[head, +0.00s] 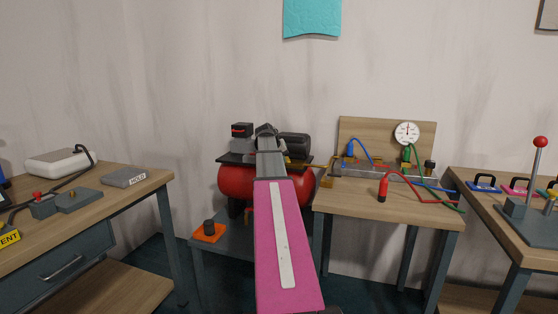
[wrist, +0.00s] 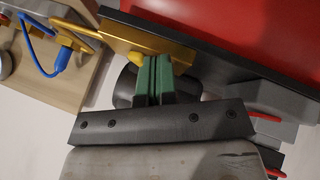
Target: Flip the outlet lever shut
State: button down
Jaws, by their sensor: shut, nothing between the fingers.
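The compressor with its red tank (head: 237,184) stands left of the workbench in the head view, partly behind my arm. Brass outlet parts (head: 298,163) show at its right side. In the wrist view a long brass-coloured piece (wrist: 125,37) lies along the dark plate edge by the red tank (wrist: 260,30). A rounded yellow end (wrist: 137,58) sits right at my fingertips; I cannot tell which part is the lever. My gripper (wrist: 153,72) has green fingers shut together, empty, close against these parts. Contact is unclear. The head view hides the gripper behind my arm.
The right bench (head: 400,198) holds a board with a gauge (head: 407,133) and blue, red and green leads. A left desk (head: 120,195) holds a mold block (head: 124,177). An orange block (head: 209,233) sits low, left of my arm. A red-knobbed lever (head: 540,143) stands far right.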

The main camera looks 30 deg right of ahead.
aim_at(292, 164)
jog(key=d+n+t, duration=0.1)
jog(key=n, duration=0.1)
jog(key=s+d+n+t+y, duration=0.1)
jog(key=s+d+n+t, duration=0.1)
jog(key=n, duration=0.1)
jog(key=shift+s+n+y, duration=0.1)
jog(key=shift+n+y, duration=0.2)
jog(key=shift+y, duration=0.1)
jog(key=d+n+t+y, duration=0.1)
jog(key=n, duration=0.1)
jog(key=d+n+t+y, duration=0.1)
jog(key=n, duration=0.1)
jog(key=shift+s+d+n, duration=0.2)
jog(key=shift+d+n, duration=0.1)
jog(key=shift+w+a, duration=0.1)
jog(key=shift+w, duration=0.05)
jog(key=shift+w+a, duration=0.15)
jog(key=shift+w, duration=0.5)
